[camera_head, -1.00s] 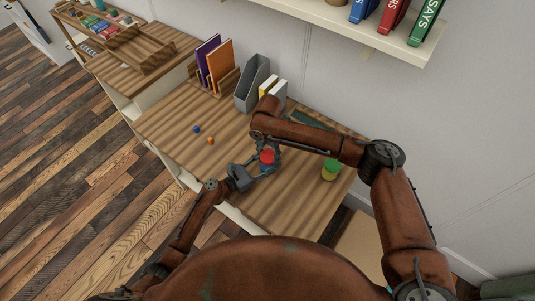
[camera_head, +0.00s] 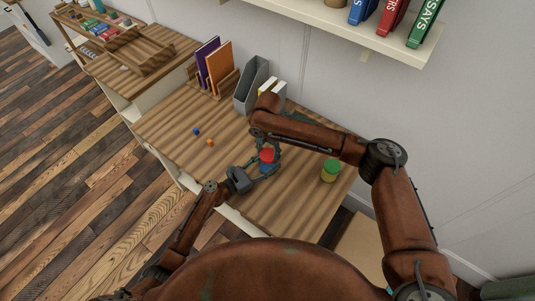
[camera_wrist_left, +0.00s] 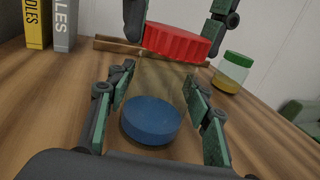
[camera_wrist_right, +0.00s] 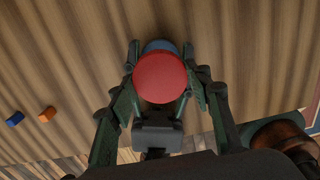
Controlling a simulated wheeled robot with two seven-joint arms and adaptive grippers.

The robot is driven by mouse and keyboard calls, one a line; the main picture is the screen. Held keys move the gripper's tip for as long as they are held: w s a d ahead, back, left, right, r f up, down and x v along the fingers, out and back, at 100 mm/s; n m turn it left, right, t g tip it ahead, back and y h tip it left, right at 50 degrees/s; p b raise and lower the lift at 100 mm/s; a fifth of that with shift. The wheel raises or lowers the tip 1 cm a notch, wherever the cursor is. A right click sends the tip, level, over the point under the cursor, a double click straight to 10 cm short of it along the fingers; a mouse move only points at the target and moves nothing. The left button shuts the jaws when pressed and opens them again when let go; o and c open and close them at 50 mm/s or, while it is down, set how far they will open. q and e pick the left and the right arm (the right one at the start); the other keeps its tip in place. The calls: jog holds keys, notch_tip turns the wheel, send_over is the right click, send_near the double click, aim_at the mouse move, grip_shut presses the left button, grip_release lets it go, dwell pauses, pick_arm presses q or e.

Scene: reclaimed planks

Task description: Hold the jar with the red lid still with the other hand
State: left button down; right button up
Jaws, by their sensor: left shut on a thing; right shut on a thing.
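The jar with the red lid (camera_head: 266,167) stands on the wooden desk. Its red lid (camera_wrist_left: 172,43) is at the top and its blue contents (camera_wrist_left: 152,120) are low down, with clear glass between. My left gripper (camera_head: 259,176) comes in from the side and is shut around the jar's body. My right gripper (camera_head: 269,152) comes from above and is shut on the red lid. In the right wrist view the lid (camera_wrist_right: 160,78) sits between the right fingers and hides most of the jar. The lid appears to be on the jar.
A jar with a green lid (camera_head: 330,170) and yellow contents stands to the right on the desk (camera_head: 225,170). A blue block (camera_head: 196,131) and an orange block (camera_head: 210,142) lie to the left. Books (camera_head: 219,70) and a grey file holder (camera_head: 252,86) stand at the back.

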aim_at(267, 155)
dwell(0.3)
jog(key=shift+r, duration=2.05)
pick_arm(q)
jog(key=c, duration=0.9)
grip_release()
jog(key=shift+a, duration=0.1)
jog(key=v, duration=1.2)
pick_arm(e)
jog(key=shift+a, duration=0.1)
jog(key=shift+s+a+f, duration=0.1)
